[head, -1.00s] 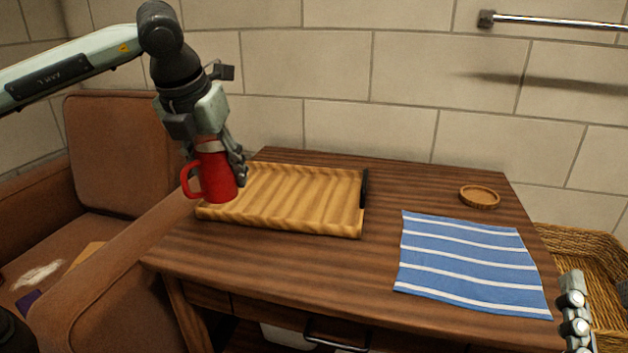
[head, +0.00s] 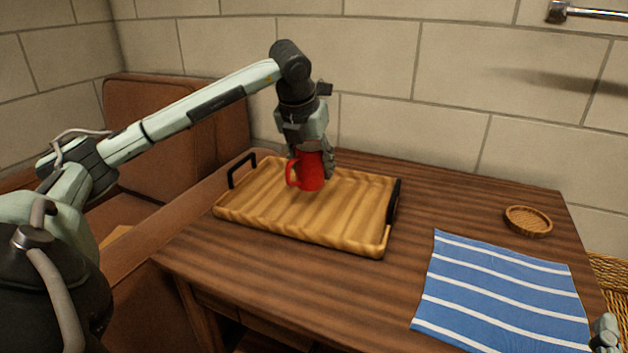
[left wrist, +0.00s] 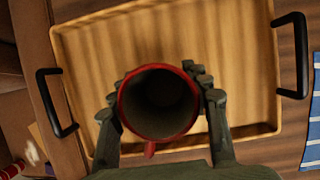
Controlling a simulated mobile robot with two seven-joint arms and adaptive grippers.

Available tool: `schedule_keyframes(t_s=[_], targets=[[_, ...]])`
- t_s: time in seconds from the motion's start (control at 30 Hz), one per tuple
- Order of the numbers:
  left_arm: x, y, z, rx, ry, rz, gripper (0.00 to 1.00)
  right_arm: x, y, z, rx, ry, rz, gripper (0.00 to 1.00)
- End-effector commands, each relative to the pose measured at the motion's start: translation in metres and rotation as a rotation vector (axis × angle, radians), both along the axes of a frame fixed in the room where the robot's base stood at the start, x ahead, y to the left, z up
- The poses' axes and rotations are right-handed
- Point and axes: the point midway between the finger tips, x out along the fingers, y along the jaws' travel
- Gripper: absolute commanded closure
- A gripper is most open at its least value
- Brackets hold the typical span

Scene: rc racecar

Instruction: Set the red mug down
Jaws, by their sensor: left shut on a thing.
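My left gripper (head: 312,160) is shut on the red mug (head: 309,176). The mug is upright, with its handle to the left in the head view. It is over the wooden tray (head: 258,222), towards the tray's back; a small gap below it cannot be judged for certain. In the left wrist view, the mug (left wrist: 158,103) shows from above, empty, between the two fingers (left wrist: 160,105), with the tray (left wrist: 225,50) behind it. My right gripper (head: 606,335) shows only in part at the bottom right edge, so its jaws cannot be made out.
The tray has black handles at both ends and lies on a brown wooden table (head: 400,170). A brown armchair (head: 150,110) stands at the left; a tiled wall is behind.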

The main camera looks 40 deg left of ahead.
Motion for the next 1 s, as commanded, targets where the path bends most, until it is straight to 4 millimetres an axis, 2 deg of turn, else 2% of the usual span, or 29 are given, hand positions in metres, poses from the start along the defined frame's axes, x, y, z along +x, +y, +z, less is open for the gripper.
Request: schedule_keyframes(t_s=[0.13, 0.3, 0.4, 0.73, 0.77, 0.9, 1.0], targets=[[0.007, 0.001, -0.008, 0.001, -0.002, 0.0, 0.9, 0.0, 0.0, 0.0, 0.002, -0.007, 0.001, 0.6], [0.006, 0.001, -0.035, 0.001, 0.003, 0.0, 0.9, -0.008, 0.004, 0.02, 0.052, -0.103, 0.013, 0.6], [0.006, 0.001, -0.043, 0.001, 0.0, -0.001, 0.9, -0.009, 0.003, 0.026, 0.064, -0.132, 0.012, 0.6], [0.006, 0.001, -0.045, 0.001, -0.002, 0.0, 0.9, -0.01, 0.003, 0.028, 0.069, -0.146, 0.012, 0.6], [0.006, 0.001, -0.046, 0.0, 0.0, 0.0, 0.51, -0.01, 0.003, 0.03, 0.071, -0.151, 0.012, 0.6], [0.006, 0.001, -0.045, 0.0, 0.0, 0.0, 0.34, -0.01, 0.003, 0.03, 0.071, -0.15, 0.012, 0.6], [0.006, 0.001, -0.045, 0.0, 0.0, 0.0, 0.32, -0.01, 0.003, 0.03, 0.071, -0.15, 0.012, 0.6]])
